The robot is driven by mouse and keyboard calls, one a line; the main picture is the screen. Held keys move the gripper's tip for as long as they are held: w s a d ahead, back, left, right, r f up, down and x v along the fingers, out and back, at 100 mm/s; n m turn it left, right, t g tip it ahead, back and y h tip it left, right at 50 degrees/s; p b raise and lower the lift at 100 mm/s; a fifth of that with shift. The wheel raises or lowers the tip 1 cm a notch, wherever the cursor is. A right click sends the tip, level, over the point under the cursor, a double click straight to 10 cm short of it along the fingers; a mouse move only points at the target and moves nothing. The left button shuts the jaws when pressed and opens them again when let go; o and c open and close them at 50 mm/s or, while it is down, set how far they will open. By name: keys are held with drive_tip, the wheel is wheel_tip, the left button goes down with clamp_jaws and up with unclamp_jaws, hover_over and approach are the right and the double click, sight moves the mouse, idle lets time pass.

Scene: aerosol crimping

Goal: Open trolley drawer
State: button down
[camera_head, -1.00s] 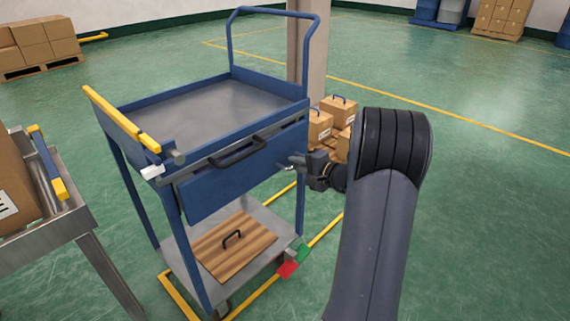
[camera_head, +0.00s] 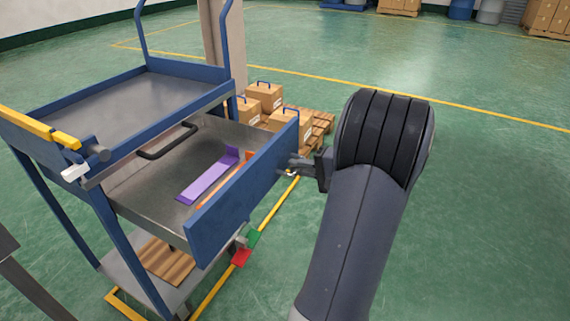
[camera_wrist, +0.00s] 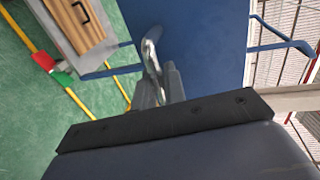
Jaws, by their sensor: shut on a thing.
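The blue trolley drawer (camera_head: 245,185) is pulled well out of the trolley (camera_head: 95,155), and its grey inside shows in the head view. A purple angled piece (camera_head: 208,178) lies in it, with an orange piece (camera_head: 216,188) beside it, partly hidden by the drawer front. My gripper (camera_head: 296,168) is at the outer face of the drawer front, near its far end. In the wrist view, my gripper (camera_wrist: 160,85) is shut on a shiny metal handle (camera_wrist: 151,58) on the blue front panel (camera_wrist: 195,40). The handle is mostly hidden in the head view.
A wooden board (camera_head: 165,260) lies on the trolley's lower shelf. Red (camera_head: 241,258) and green (camera_head: 253,238) blocks sit by the lower shelf's corner. Boxes (camera_head: 264,97) on a pallet stand behind the trolley. The green floor to the right is open.

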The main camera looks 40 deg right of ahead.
drive_tip(key=shift+s+d, duration=0.2)
drive_tip(key=shift+s, duration=0.2)
drive_tip(key=c, duration=1.6)
unclamp_jaws()
drive_tip(key=shift+o, duration=0.2)
drive_tip(key=p+v, duration=0.3)
drive_tip(key=v, duration=0.8)
drive_tip(key=shift+w+a, duration=0.1)
drive_tip(key=shift+w, duration=0.05)
